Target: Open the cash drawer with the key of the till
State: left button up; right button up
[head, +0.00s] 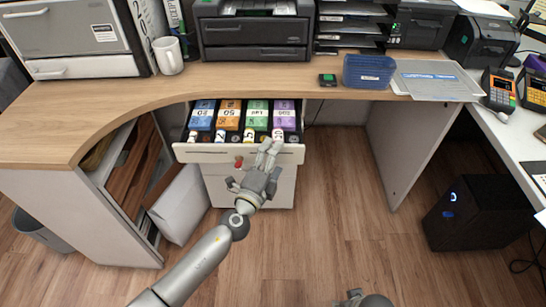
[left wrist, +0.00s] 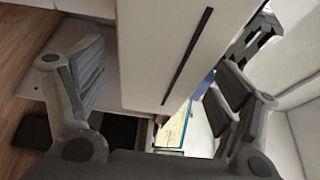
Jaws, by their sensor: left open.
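The cash drawer (head: 214,153) under the wooden counter stands pulled out in the head view. Sorted banknotes in several colours and coins show inside it. A small red item (head: 238,162), likely the key, is at the middle of its front; its details are too small to tell. My left gripper (head: 268,150) is open at the right half of the drawer front. In the left wrist view, the open fingers of my left gripper (left wrist: 160,85) stand either side of a white panel with a dark slot. Part of my right gripper (head: 356,296) shows at the bottom edge; its fingers are unclear.
An open shelf unit (head: 125,165) stands left of the drawer. A black computer case (head: 480,215) stands right. The floor in front is clear.

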pick_arm(q)
jog(key=shift+w, duration=0.1)
jog(key=c, duration=1.4)
jog(key=s+b, duration=0.1)
jog(key=s, duration=1.2)
jog(key=shift+s, duration=0.3)
jog(key=shift+c, duration=0.2)
pick_arm(e)
jog(key=r, duration=0.4)
jog(key=shift+w, duration=0.25)
pick_arm(q)
jog(key=o, duration=1.4)
jog(key=shift+o, duration=0.2)
